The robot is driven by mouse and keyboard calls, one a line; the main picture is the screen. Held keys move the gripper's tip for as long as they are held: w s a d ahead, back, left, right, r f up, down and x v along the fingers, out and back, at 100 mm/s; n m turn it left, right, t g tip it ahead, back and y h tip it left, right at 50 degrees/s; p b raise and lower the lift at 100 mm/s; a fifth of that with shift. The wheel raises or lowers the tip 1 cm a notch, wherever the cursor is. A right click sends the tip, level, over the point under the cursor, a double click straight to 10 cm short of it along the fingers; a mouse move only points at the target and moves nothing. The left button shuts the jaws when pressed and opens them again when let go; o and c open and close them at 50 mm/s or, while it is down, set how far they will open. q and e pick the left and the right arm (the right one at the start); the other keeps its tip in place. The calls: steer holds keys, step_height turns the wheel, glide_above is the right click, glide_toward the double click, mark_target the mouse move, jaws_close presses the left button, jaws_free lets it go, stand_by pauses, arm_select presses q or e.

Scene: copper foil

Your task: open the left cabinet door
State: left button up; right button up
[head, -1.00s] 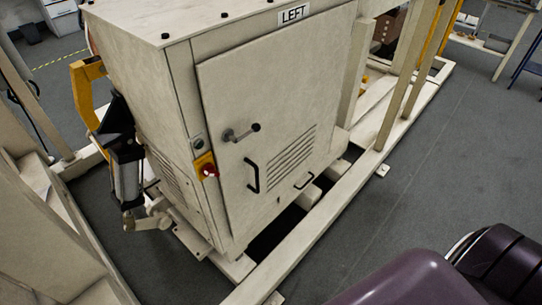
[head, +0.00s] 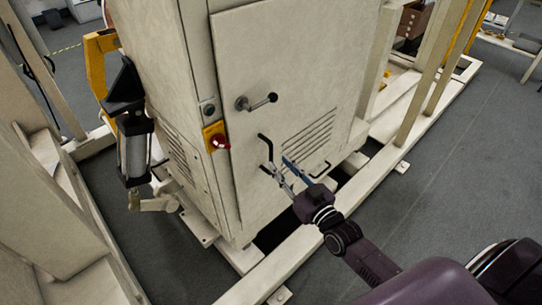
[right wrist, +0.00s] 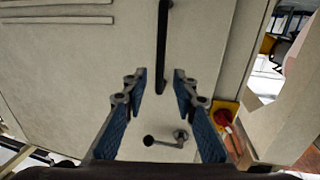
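The cream cabinet door (head: 290,60) stands shut in its frame; it also fills much of the right wrist view (right wrist: 80,70). A black bar handle (head: 264,146) is on its left side, below a metal lever latch with a dark knob (head: 257,102). My right gripper (head: 275,163) reaches up from the lower right to the handle's lower end. In the right wrist view its blue-padded fingers (right wrist: 157,78) are apart and the black handle (right wrist: 163,40) lines up between them. I cannot tell whether they touch it. My left gripper is out of view.
A red rotary switch on a yellow plate (head: 216,137) sits left of the door on the cabinet frame. A vent grille (head: 308,140) is right of the handle. A low cream floor beam (head: 330,222) crosses in front of the cabinet. Grey floor (head: 450,180) is free at right.

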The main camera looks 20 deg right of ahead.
mark_target(272, 156)
steer(key=w, duration=0.4)
steer(key=w+a, duration=0.1)
steer(key=w, duration=0.1)
steer(key=shift+f, duration=0.1)
jaws_close()
stand_by(0.3)
